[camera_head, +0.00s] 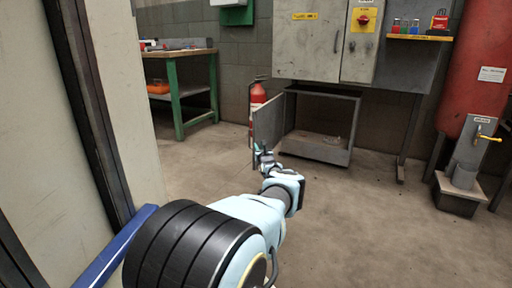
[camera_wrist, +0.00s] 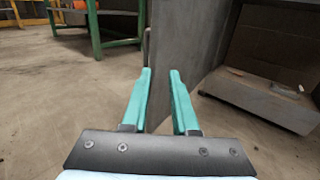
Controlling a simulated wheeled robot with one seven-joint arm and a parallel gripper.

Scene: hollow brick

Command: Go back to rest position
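My gripper (camera_head: 263,157) is at the end of my outstretched arm, low in front of the open grey cabinet door (camera_head: 268,122). I cannot tell whether a finger touches the door.
The low cabinet (camera_head: 318,147) stands open, with small debris inside. A red fire extinguisher (camera_head: 257,97) stands behind the door. A green workbench (camera_head: 178,95) is at left, a red tank (camera_head: 474,75) at right. A wall and blue rail (camera_head: 118,245) lie close left. The front floor is clear.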

